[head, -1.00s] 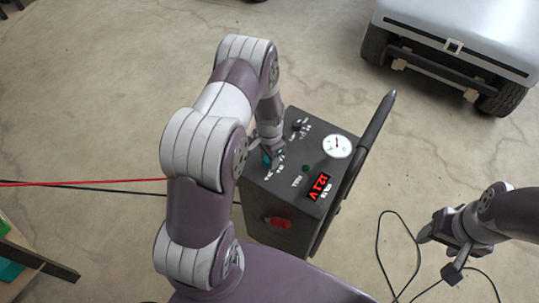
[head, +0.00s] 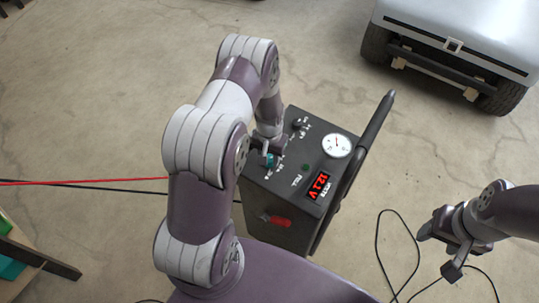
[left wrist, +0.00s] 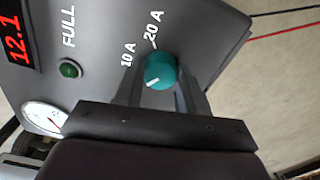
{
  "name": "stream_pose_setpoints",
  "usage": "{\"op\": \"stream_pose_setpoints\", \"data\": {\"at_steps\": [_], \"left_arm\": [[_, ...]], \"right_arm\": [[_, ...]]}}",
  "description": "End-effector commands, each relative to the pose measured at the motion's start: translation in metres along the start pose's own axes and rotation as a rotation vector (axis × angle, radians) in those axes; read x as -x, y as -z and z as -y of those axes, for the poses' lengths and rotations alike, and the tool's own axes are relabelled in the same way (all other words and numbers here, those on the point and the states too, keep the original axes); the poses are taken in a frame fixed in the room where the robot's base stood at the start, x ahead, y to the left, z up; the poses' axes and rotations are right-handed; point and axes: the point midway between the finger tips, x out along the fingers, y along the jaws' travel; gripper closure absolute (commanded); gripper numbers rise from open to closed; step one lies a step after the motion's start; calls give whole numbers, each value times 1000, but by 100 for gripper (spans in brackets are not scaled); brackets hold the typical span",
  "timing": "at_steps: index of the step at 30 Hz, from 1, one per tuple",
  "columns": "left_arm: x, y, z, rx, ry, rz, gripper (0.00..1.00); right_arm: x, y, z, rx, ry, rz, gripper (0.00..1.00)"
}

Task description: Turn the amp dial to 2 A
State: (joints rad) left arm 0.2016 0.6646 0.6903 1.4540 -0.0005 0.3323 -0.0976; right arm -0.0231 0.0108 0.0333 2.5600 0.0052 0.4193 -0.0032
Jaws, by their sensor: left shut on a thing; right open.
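The amp dial (left wrist: 160,71) is a round teal knob on the sloping top of a dark grey charger (head: 285,222). In the left wrist view the labels 10 A and 20 A stand beside it; a white mark on the dial points to the lower left, away from both. A 2 A label cannot be made out. My left gripper (left wrist: 160,88) has a finger on each side of the dial and is shut on it. In the head view, the dial (head: 269,160) shows under the left gripper (head: 268,150). My right gripper (head: 440,252) is open and empty, right of the charger.
The charger carries a red 12.1 V display (head: 319,185), a round white gauge (head: 337,146), a green lamp (left wrist: 70,69), a second black knob (head: 297,124) and a tall dark handle (head: 368,135). Cables lie on the floor. A vehicle (head: 470,35) stands at the upper right.

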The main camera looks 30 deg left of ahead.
Motion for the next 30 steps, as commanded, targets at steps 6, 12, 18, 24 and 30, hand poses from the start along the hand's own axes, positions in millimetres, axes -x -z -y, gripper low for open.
{"op": "stream_pose_setpoints", "data": {"at_steps": [6,12,18,24,30], "left_arm": [[0,0,0,11,0,1,91],[0,0,0,10,0,1,91],[0,0,0,9,0,1,35],[2,0,0,8,0,0,35],[39,2,0,8,0,-6,35]], "right_arm": [[0,0,0,0,0,0,43],[0,0,0,0,0,0,43],[0,0,0,0,0,0,43],[0,0,0,0,0,0,43],[1,0,0,0,0,0,43]]}}
